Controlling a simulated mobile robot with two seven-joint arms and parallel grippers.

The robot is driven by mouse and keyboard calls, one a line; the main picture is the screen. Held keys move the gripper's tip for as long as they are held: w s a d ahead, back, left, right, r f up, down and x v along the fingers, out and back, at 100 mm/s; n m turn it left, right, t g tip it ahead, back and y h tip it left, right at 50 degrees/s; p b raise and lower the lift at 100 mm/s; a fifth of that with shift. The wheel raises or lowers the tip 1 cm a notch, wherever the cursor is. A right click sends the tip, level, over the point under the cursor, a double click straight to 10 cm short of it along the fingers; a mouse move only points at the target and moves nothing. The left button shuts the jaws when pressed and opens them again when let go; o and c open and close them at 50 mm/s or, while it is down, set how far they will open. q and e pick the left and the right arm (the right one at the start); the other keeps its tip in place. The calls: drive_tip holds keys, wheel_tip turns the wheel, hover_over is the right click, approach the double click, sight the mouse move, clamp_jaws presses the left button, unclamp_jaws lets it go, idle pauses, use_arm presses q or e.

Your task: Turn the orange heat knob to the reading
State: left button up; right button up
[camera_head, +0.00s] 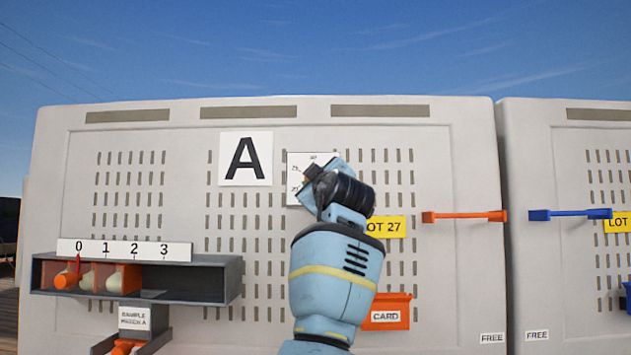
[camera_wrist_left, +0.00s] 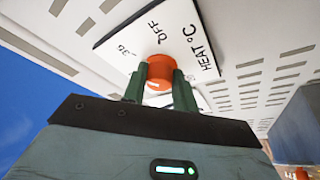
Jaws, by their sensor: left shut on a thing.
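The orange heat knob (camera_wrist_left: 160,72) is in the left wrist view, on a white dial plate (camera_wrist_left: 118,48) marked OFF and HEAT °C. My left gripper (camera_wrist_left: 160,80) has its two dark green fingers on either side of the knob, shut on it. In the head view the dial plate (camera_head: 298,165) shows beside the letter A, partly covered by my left gripper (camera_head: 318,180); the knob is hidden there. I cannot make out a pointer or which mark the knob is set at. My right gripper is in neither view.
A large grey cabinet panel (camera_head: 190,200) carries a letter A sign (camera_head: 245,158), a yellow LOT 27 label (camera_head: 393,227), an orange CARD box (camera_head: 395,310) and an orange handle bar (camera_head: 465,215). A grey shelf (camera_head: 215,280) numbered 0 to 3 juts out at left. A second cabinet (camera_head: 570,160) stands right.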

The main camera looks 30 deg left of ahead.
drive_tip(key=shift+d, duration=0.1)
use_arm(q)
drive_tip(key=o, duration=1)
drive_tip(key=shift+b+v, duration=0.7)
drive_tip(key=shift+v, duration=3.25)
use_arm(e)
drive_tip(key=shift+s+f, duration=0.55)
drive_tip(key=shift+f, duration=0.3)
use_arm(q)
drive_tip(key=shift+r, duration=0.1)
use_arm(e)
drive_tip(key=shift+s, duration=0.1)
